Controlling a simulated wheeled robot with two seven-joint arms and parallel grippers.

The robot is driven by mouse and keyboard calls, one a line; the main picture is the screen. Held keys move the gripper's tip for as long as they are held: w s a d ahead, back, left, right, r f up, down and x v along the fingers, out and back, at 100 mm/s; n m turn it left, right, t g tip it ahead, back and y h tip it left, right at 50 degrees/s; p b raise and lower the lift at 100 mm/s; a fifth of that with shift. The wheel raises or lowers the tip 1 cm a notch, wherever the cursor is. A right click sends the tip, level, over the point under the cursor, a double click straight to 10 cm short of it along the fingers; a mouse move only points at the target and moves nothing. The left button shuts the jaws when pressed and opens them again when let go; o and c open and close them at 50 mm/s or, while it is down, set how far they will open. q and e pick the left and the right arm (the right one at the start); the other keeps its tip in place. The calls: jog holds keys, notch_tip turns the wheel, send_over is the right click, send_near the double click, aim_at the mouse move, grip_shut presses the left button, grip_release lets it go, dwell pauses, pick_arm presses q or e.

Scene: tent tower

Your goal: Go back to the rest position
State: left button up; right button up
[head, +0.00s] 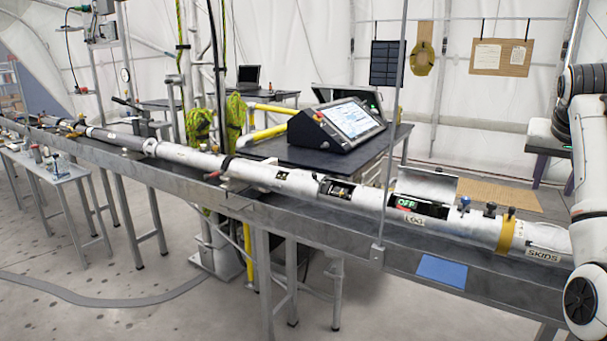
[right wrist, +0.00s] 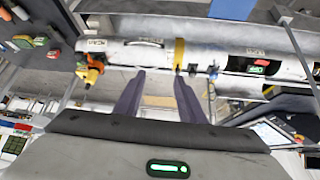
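A long silvery tube (head: 300,182) lies along a grey rail bench and carries LOG and SKIDS labels, a yellow band (head: 506,233) and an open hatch with a green OFF display (head: 405,202). My right arm stands at the right edge of the head view, beside the tube's SKIDS end; its gripper cannot be made out there. In the right wrist view my right gripper (right wrist: 159,78) has its two dark fingers apart, with nothing between them. The tube (right wrist: 130,52) runs across beyond the fingertips. My left gripper is in neither view.
A blue pad (head: 441,271) lies on the bench's front edge. A thin upright post (head: 390,150) rises beside the tube. A console with a screen (head: 350,122) stands on a dark table behind. A small side table (head: 60,172) stands at left. The floor in front is largely open.

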jog(key=s+d+r+m+g+h, duration=0.1)
jog(key=s+d+r+m+h, duration=0.15)
jog(key=s+d, duration=0.95)
jog(key=w+f+n+t+h, duration=0.1)
jog(key=w+f+n, duration=0.2)
jog(key=f, duration=0.6)
jog(key=w+f+n+t+h, duration=0.1)
jog(key=w+f+n, duration=0.25)
jog(key=f, duration=0.65)
jog(key=s+a+f+n+t+y, duration=0.1)
jog(key=s+a+f+n, duration=0.15)
jog(key=a+f, duration=0.5)
jog(key=s+a+f+n+t+y, duration=0.15)
jog(key=a+f+n, duration=0.25)
jog(key=f, duration=0.7)
jog(key=s+a+f+n+y, duration=0.2)
jog(key=s+a+f+y, duration=0.2)
jog(key=s+a+f, duration=0.65)
jog(key=s+a+f+n+y, duration=0.35)
jog(key=s+a+f, duration=0.35)
jog(key=s+a, duration=0.65)
jog(key=s+a+m+y, duration=0.1)
jog(key=a+m, duration=0.4)
jog(key=a, duration=0.8)
jog(key=shift+s+a+r+m+y, duration=0.15)
jog(key=shift+r+m+y, duration=0.15)
jog(key=shift+r+y, duration=0.15)
